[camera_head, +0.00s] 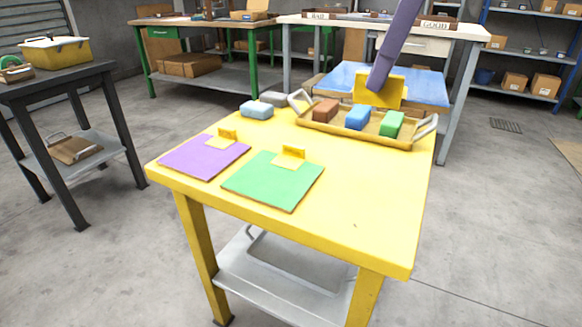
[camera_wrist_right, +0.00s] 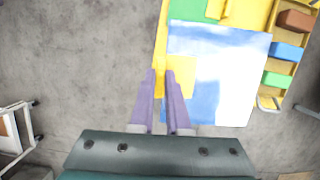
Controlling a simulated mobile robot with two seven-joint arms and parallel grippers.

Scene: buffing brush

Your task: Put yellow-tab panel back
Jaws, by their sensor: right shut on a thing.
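A blue-and-white panel (camera_head: 427,82) with a large yellow tab (camera_head: 392,101) shows behind the tray in the head view. My right gripper (camera_head: 377,84), with purple fingers, reaches down from the top and is shut on the tab. In the right wrist view the fingers (camera_wrist_right: 160,76) meet the yellow tab (camera_wrist_right: 182,72), with the blue-and-white panel (camera_wrist_right: 215,75) extending beyond it. A purple panel (camera_head: 203,160) and a green panel (camera_head: 272,184), each with a small yellow tab, lie on the yellow table (camera_head: 345,225). My left gripper is not in view.
A yellow tray (camera_head: 375,138) holds a brown block (camera_head: 325,110), a blue block (camera_head: 357,118) and a green block (camera_head: 392,124). Two grey blocks (camera_head: 256,110) sit left of it. The table's front right is clear. A dark side table (camera_head: 55,82) stands at left.

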